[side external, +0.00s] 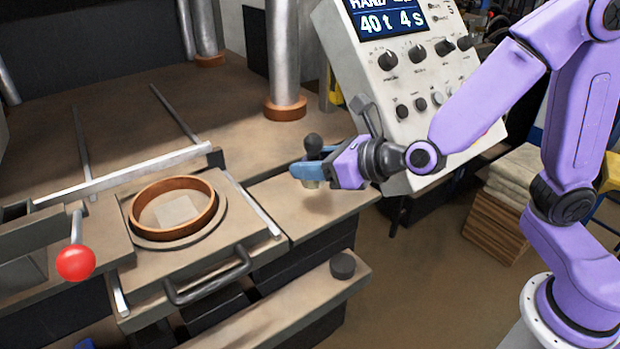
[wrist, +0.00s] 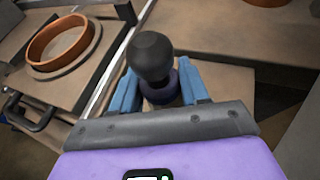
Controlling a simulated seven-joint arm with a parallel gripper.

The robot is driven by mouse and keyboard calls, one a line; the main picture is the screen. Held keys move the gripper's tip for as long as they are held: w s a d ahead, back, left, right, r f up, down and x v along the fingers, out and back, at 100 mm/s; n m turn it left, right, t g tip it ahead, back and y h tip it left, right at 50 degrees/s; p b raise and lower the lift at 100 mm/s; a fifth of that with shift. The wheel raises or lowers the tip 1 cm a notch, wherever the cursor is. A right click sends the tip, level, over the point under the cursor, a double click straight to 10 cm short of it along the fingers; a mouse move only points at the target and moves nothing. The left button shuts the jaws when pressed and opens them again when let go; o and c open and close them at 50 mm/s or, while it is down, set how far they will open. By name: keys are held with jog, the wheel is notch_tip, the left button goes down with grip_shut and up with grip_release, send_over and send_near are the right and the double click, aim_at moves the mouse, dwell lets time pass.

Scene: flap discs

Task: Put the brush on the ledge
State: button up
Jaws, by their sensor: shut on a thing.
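The brush (side external: 313,146) has a round black knob on top and a short pale lower part. My gripper (side external: 304,171) is shut on it, with blue fingers on either side below the knob. In the wrist view the knob (wrist: 151,56) stands between the fingers, above a dark purple collar; its underside is hidden there. The brush is roughly upright and appears held above the brown surface right of the ring. A narrow front ledge (side external: 262,318) runs along the machine below that surface, to the lower left of my gripper.
An orange-brown ring (side external: 138,222) sits on a plate with a black handle (side external: 210,287). A black puck (side external: 343,265) stands on the ledge's right end. A red-knobbed lever (side external: 76,263) is at left. The control panel (side external: 400,75) stands close behind my gripper.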

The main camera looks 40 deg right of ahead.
jog(key=shift+w+a+f, duration=0.1)
jog(key=shift+w+f, duration=0.25)
jog(key=shift+f, duration=1.5)
jog(key=shift+f, duration=0.2)
jog(key=o, duration=1.1)
jog(key=shift+r, duration=0.25)
jog(key=shift+v, duration=6)
jog(key=shift+s+f, duration=0.1)
jog(key=shift+f, duration=0.05)
